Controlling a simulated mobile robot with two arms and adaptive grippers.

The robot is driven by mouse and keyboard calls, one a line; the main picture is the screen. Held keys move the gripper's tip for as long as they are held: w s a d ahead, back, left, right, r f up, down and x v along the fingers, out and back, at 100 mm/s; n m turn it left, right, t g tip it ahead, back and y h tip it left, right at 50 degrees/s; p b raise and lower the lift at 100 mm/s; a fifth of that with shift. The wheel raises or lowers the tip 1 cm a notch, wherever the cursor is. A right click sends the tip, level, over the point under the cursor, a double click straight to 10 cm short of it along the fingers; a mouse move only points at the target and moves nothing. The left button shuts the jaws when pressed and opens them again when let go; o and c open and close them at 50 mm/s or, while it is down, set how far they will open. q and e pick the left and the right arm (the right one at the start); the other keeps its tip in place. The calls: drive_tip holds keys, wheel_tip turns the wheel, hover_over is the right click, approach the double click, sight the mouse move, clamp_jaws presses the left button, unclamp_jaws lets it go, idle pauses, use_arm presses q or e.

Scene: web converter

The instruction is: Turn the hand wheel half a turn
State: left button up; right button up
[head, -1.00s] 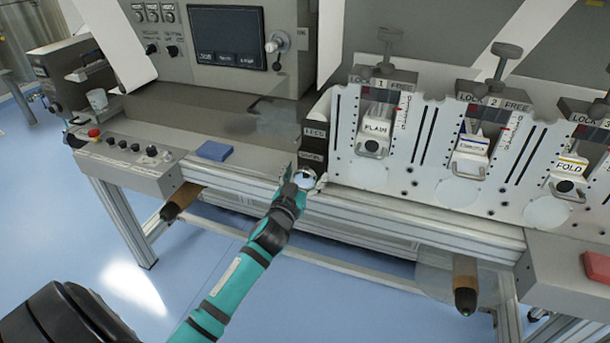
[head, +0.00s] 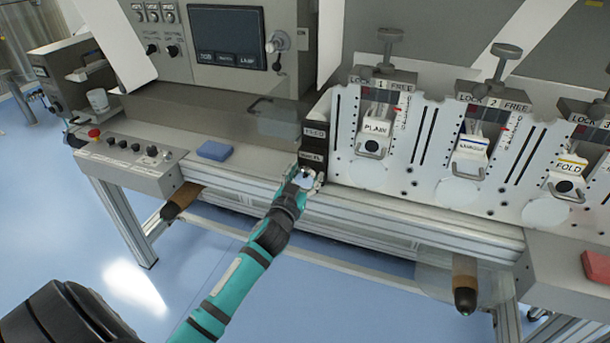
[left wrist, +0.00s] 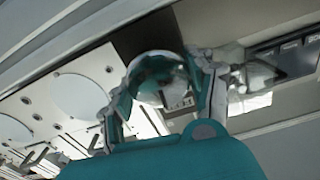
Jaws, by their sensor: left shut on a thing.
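My left gripper (head: 306,177) is at the front edge of the machine bench, just below the black block (head: 313,145) with two white labels. In the left wrist view its two fingers stand on either side of a round, shiny thing with a teal rim (left wrist: 158,78), which I take for the hand wheel. The gripper is shut on it. In the head view the fingers and wrist hide most of the wheel, so its angle cannot be read. My right gripper is not in view.
The white plate with lock stations (head: 375,175) stands close to the right of the gripper. A blue block (head: 214,150) lies on the bench to the left. A button console (head: 130,160) is further left. A red block (head: 597,266) sits at the far right.

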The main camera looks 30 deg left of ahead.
use_arm(q)
drive_tip(key=m, duration=0.4)
drive_tip(key=shift+d+p, duration=0.1)
drive_tip(key=shift+p, duration=0.3)
drive_tip(key=m, duration=0.4)
drive_tip(key=shift+d+f+m+p, duration=0.1)
drive_tip(key=shift+m+p, duration=0.2)
drive_tip(key=shift+m, duration=0.1)
drive_tip(key=m, duration=0.5)
drive_tip(key=shift+f+m, duration=0.1)
drive_tip(key=shift+m, duration=0.2)
drive_tip(key=m+p, duration=0.1)
drive_tip(key=m, duration=0.3)
drive_tip(key=shift+f+m, duration=0.15)
drive_tip(key=shift+m, duration=0.15)
drive_tip(key=m, duration=0.4)
drive_tip(key=shift+f+p, duration=0.1)
drive_tip(key=shift+p, duration=0.2)
drive_tip(key=m+p, duration=0.1)
drive_tip(key=m, duration=0.3)
drive_tip(key=m+p, duration=0.1)
drive_tip(key=m, duration=0.2)
drive_tip(key=shift+f+m, duration=0.1)
drive_tip(key=shift+m, duration=0.2)
drive_tip(key=shift+a+f+m+p, duration=0.15)
drive_tip(key=shift+m+p, duration=0.6)
drive_tip(key=shift+m, duration=1.25)
